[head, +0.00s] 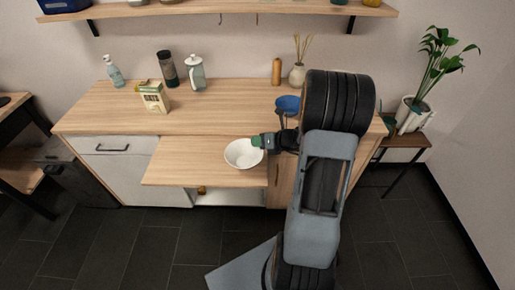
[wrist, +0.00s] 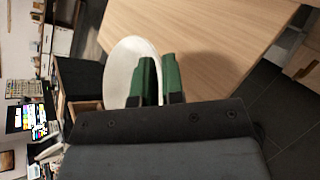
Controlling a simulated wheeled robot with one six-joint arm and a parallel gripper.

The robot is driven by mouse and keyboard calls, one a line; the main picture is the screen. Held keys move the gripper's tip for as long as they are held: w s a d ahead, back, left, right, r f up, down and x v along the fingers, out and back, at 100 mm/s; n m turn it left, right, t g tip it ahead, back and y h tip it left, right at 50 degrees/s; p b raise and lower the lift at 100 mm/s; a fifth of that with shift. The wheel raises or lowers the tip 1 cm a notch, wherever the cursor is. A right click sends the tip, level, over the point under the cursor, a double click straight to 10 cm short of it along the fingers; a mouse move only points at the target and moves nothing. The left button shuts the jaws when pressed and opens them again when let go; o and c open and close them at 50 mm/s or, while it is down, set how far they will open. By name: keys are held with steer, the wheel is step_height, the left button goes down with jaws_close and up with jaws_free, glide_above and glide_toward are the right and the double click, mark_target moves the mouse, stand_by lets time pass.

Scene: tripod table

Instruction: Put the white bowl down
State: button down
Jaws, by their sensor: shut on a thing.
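The white bowl (head: 242,155) shows in the head view over the lower pull-out wooden board (head: 178,172) at the front of the cabinet. My gripper (head: 257,142) is at the bowl's upper right rim, with green fingertips shut on it. In the wrist view the bowl (wrist: 124,66) is a pale oval and the green fingers (wrist: 157,75) close on its edge. The bowl looks roughly upright in the head view. I cannot tell whether its base touches the board.
On the cabinet top (head: 215,118) stand a carton (head: 153,97), a white-lidded bottle (head: 195,73), a dark cylinder (head: 167,69), a soap bottle (head: 114,72) and a blue bowl (head: 287,105). The pull-out board's left part is bare. A plant (head: 428,75) stands at the right.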

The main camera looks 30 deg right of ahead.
steer(key=shift+w+f, duration=0.45)
steer(key=shift+f, duration=1.6)
steer(key=c, duration=1.2)
jaws_free()
steer(key=shift+d, duration=0.1)
